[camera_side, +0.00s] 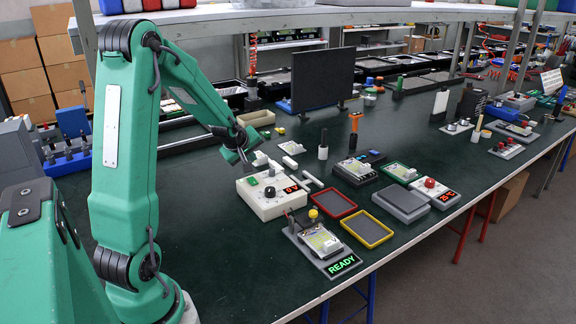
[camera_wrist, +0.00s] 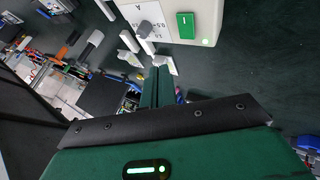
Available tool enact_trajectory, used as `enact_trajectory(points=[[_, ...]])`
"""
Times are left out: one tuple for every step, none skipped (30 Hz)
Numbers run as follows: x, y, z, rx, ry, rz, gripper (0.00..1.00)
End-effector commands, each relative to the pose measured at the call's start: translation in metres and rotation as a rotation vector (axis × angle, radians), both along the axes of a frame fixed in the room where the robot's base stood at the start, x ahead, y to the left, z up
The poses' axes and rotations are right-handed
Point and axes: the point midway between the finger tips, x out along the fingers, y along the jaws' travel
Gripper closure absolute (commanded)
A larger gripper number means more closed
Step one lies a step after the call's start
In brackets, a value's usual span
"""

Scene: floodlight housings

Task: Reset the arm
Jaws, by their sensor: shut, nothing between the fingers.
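My green arm rises from the left in the side view and bends down over the dark green bench. My gripper (camera_side: 243,160) is shut and empty, in the air just behind a white control box (camera_side: 268,208). In the wrist view the narrow green fingers of my gripper (camera_wrist: 158,72) lie together with nothing between them. The white control box (camera_wrist: 203,25) shows there at the top, with a green switch (camera_wrist: 186,25) and a grey knob (camera_wrist: 147,29). Small white parts (camera_side: 292,147) lie on the bench near the gripper.
A red-rimmed tray (camera_side: 333,204), a yellow-rimmed tray (camera_side: 368,229) and a fixture with a READY display (camera_side: 319,244) stand at the front. A grey block (camera_side: 400,205) and a red-button unit (camera_side: 434,191) are to the right. A black panel (camera_side: 322,78) stands upright behind.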

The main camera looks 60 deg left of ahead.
Motion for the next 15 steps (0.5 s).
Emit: enact_trajectory(points=[[0.000,0.000,0.000,0.000,0.000,0.000,1.00],[0.000,0.000,0.000,0.000,0.000,0.000,1.00],[0.000,-0.001,0.000,0.000,0.001,-0.002,1.00],[0.000,-0.001,0.001,0.001,0.001,-0.004,1.00],[0.000,-0.002,0.001,0.002,0.003,-0.008,1.00],[0.001,-0.004,0.003,0.004,0.005,-0.015,1.00],[0.001,-0.007,0.004,0.005,0.007,-0.022,1.00],[0.001,-0.009,0.006,0.007,0.011,-0.031,1.00],[0.002,-0.014,0.009,0.011,0.015,-0.046,1.00],[0.002,-0.018,0.012,0.014,0.021,-0.060,1.00],[0.003,-0.023,0.015,0.018,0.027,-0.076,1.00],[0.003,-0.030,0.020,0.025,0.034,-0.100,1.00],[0.004,-0.037,0.023,0.030,0.043,-0.122,1.00],[0.004,-0.043,0.028,0.036,0.050,-0.143,1.00],[0.003,-0.053,0.033,0.044,0.064,-0.177,1.00]])
